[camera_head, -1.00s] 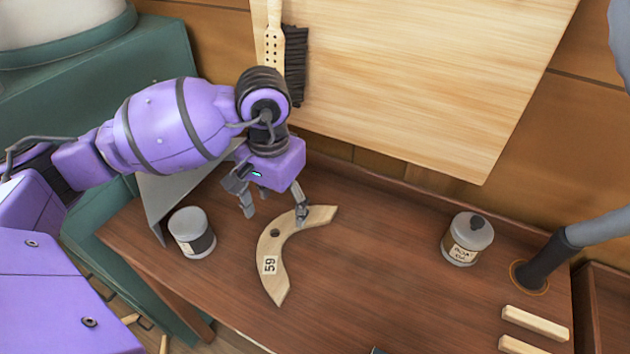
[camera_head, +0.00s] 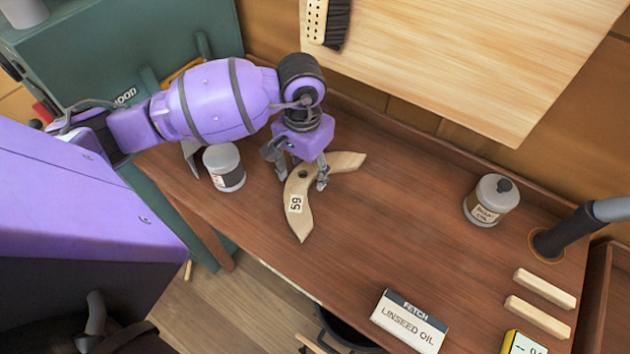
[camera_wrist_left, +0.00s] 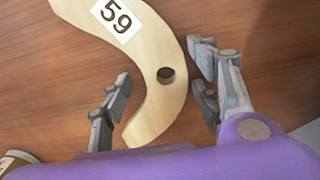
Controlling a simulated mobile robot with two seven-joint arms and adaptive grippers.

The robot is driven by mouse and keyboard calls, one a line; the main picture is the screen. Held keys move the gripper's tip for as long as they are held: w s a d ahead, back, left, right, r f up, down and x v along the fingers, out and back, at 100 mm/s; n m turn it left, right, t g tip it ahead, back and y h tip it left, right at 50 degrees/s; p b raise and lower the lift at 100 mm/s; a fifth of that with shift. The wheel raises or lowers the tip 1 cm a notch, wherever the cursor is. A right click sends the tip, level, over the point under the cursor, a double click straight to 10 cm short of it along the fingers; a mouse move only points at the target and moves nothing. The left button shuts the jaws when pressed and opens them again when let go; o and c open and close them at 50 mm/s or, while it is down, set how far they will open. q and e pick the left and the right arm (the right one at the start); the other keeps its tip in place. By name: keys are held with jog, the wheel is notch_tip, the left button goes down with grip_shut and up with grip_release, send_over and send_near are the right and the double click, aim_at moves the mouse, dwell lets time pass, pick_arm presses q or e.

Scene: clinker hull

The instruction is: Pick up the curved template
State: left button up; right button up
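The curved template (camera_head: 297,213) is a pale wooden arc marked 59, with a small hole, lying flat on the brown bench. It also shows in the left wrist view (camera_wrist_left: 158,45). My left gripper (camera_head: 302,180) is over the template near the hole, pointing down. In the left wrist view its open fingers (camera_wrist_left: 160,75) stand on either side of the arc, with visible gaps. Whether they are low enough to touch the bench I cannot tell. My right gripper is not in view.
A grey-lidded jar (camera_head: 224,167) stands close left of my left gripper. A boat oil jar (camera_head: 490,200), two pale wood strips (camera_head: 541,301) and a linseed oil box (camera_head: 409,321) are to the right. The bench middle is clear. A pale board (camera_head: 455,60) is behind.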

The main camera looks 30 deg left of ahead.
pick_arm(q)
jog(key=c, duration=1.1)
jog(key=shift+r, duration=0.1)
